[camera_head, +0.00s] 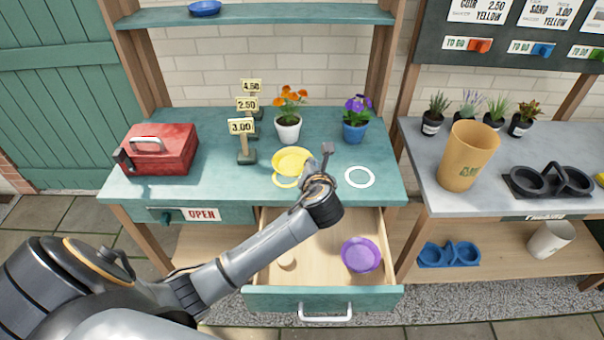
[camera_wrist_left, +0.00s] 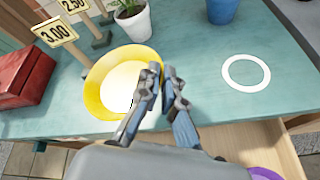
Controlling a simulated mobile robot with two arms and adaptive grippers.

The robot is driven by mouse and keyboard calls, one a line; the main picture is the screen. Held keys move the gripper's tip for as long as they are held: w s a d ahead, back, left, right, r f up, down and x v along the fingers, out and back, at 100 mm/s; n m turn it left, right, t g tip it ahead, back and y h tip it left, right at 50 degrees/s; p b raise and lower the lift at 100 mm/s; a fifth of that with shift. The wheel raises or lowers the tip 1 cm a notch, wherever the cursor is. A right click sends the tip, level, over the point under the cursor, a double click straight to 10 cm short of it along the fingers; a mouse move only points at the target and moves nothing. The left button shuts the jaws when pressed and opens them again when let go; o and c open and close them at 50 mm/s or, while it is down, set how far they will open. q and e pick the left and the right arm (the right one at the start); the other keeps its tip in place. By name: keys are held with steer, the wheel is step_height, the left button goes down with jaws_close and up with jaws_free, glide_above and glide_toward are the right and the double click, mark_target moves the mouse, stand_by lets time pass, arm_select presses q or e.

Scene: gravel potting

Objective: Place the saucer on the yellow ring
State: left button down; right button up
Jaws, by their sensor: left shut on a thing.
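The yellow saucer (camera_head: 292,158) is over the teal bench, held at its right rim by my left gripper (camera_head: 318,166). In the left wrist view the yellow saucer (camera_wrist_left: 97,92) lies left of my gripper fingers (camera_wrist_left: 163,72), which are shut on its rim. The yellow ring (camera_head: 285,184) on the bench shows only as a front arc below the saucer; the saucer hides the rest. I cannot tell whether the saucer touches the bench. My right gripper is not in view.
A white ring (camera_head: 359,177) lies bare to the right. Potted orange (camera_head: 288,131) and purple (camera_head: 355,130) flowers stand behind. Price signs (camera_head: 246,150) and a red toolbox (camera_head: 160,149) are to the left. The open drawer (camera_head: 323,300) holds a purple saucer (camera_head: 361,255).

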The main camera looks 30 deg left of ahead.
arm_select(q)
steer(key=w+a+f, duration=0.2)
steer(key=f, duration=0.1)
steer(key=a+f, duration=0.2)
steer(key=shift+w+f, duration=0.1)
steer(key=shift+w, duration=0.3)
steer(key=shift+w+a+f, duration=0.1)
steer(key=shift+f, duration=0.1)
steer(key=f, duration=0.3)
steer(key=shift+w+a+f, duration=0.1)
steer(key=shift+a, duration=0.15)
steer(key=shift+f, duration=0.25)
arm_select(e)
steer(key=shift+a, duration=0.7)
arm_select(q)
steer(key=shift+f, duration=0.1)
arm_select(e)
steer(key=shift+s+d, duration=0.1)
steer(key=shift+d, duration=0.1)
arm_select(q)
steer(key=c, duration=1.8)
jaws_free()
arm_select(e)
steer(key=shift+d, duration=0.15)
